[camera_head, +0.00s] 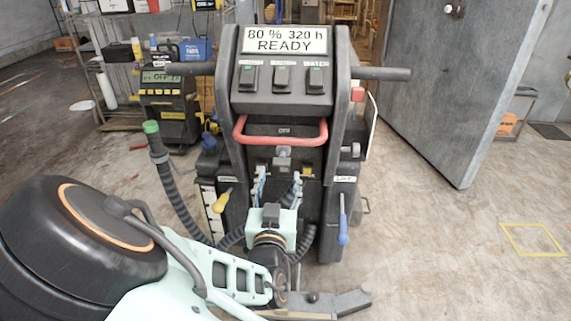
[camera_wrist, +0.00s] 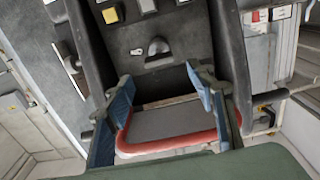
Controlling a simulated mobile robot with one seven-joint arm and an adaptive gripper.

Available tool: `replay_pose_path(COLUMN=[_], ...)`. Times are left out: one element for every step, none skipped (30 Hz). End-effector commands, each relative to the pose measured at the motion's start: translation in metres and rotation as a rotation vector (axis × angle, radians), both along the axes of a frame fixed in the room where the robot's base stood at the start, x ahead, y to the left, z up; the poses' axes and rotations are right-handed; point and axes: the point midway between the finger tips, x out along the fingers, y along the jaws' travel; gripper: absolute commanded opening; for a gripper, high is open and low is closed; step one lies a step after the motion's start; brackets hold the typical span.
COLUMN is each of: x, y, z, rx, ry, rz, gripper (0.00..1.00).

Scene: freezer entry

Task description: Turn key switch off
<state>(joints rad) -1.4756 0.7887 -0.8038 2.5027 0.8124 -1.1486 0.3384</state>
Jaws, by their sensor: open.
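The upright machine panel carries a lit display (camera_head: 285,40) reading "80 % 320 h READY". Below the red handle (camera_head: 240,138), a small grey knob that looks like the key switch (camera_head: 282,152) sits on the dark front. The grey knob also shows in the wrist view (camera_wrist: 156,47), beyond the fingers. My gripper (camera_head: 279,174) is open and empty, just below the knob in the head view. In the wrist view my gripper (camera_wrist: 160,82) has its two blue-grey fingers spread apart, with the knob between their directions and apart from them. Whether a key sits in the knob is unclear.
Three rocker switches (camera_head: 282,79) line the panel under the display. A yellow-handled lever (camera_head: 222,202) and a blue-handled lever (camera_head: 343,222) flank the gripper. A corrugated hose (camera_head: 175,190) stands at left. A grey door (camera_head: 450,80) stands at right; floor there is clear.

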Motion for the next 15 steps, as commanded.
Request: replay_pose_path(x=[0.011, 0.017, 0.025, 0.031, 0.037, 0.044, 0.05, 0.055, 0.061, 0.065, 0.069, 0.073, 0.076, 0.078, 0.08], y=[-0.002, -0.001, -0.002, -0.003, -0.003, -0.002, -0.003, -0.003, -0.003, -0.003, -0.003, -0.003, -0.003, -0.003, -0.003], z=[-0.001, -0.002, -0.002, -0.001, -0.002, -0.002, -0.002, -0.002, -0.002, -0.002, -0.002, -0.002, -0.001, -0.001, -0.001], rx=[0.002, 0.002, 0.002, 0.002, 0.002, 0.002, 0.002, 0.002, 0.0, 0.001, 0.002, 0.001, 0.001, 0.001, 0.001], ry=[-0.003, -0.002, -0.003, -0.003, -0.002, -0.002, -0.002, -0.002, -0.001, -0.001, -0.001, 0.0, 0.0, 0.0, 0.0], rz=[-0.004, -0.003, -0.004, -0.004, -0.003, -0.003, -0.004, -0.003, -0.002, -0.002, -0.003, -0.002, -0.002, -0.001, -0.001], gripper=[0.51, 0.51, 0.51, 0.51, 0.51, 0.51, 0.51, 0.51, 0.51, 0.51, 0.51, 0.51, 0.51, 0.51, 0.51])
